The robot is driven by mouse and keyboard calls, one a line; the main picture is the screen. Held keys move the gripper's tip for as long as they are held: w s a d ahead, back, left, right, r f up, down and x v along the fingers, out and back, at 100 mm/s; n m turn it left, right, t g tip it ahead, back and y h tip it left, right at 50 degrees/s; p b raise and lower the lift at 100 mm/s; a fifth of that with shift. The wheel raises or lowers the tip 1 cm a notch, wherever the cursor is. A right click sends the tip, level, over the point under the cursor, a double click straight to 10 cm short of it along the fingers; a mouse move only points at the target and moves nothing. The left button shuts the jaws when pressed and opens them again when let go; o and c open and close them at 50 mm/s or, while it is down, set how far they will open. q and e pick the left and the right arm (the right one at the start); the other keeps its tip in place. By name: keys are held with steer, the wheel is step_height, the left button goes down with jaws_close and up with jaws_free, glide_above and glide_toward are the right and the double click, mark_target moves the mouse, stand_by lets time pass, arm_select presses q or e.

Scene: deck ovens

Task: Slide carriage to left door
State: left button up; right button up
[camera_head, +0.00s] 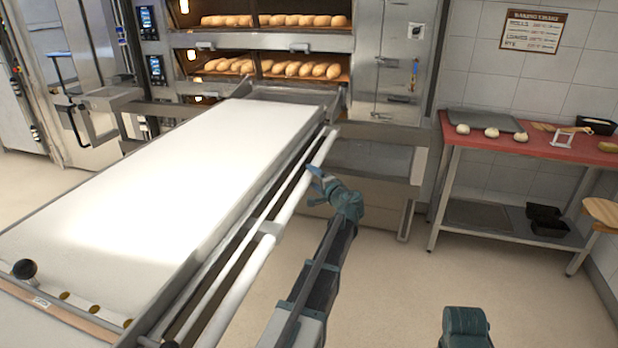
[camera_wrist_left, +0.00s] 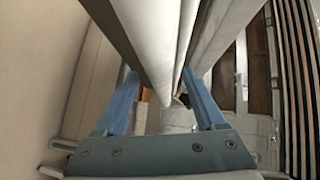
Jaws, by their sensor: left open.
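The carriage (camera_head: 150,190) is a long loader with a white belt. It lies slantwise from the lower left up to the deck oven, its far end near the lower oven opening. A white rail (camera_head: 265,240) runs along its right side. My left gripper (camera_head: 316,180) is at that rail, near its far part. In the left wrist view my left gripper (camera_wrist_left: 164,108) has its two blue fingers apart, with the rail (camera_wrist_left: 155,50) running between them. Whether the fingers touch it cannot be told. My right gripper is not seen; only a teal part of my arm shows at the bottom right.
The oven's decks hold bread loaves (camera_head: 275,68). A steel panel with a handle (camera_head: 100,105) stands left of it. A red-topped table (camera_head: 540,148) with dough stands at right, beside a wooden stool (camera_head: 602,212). The floor (camera_head: 400,270) right of the carriage is clear.

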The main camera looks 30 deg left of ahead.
arm_select(q)
steer(key=shift+x, duration=1.65)
steer(key=shift+c, duration=0.4)
jaws_close()
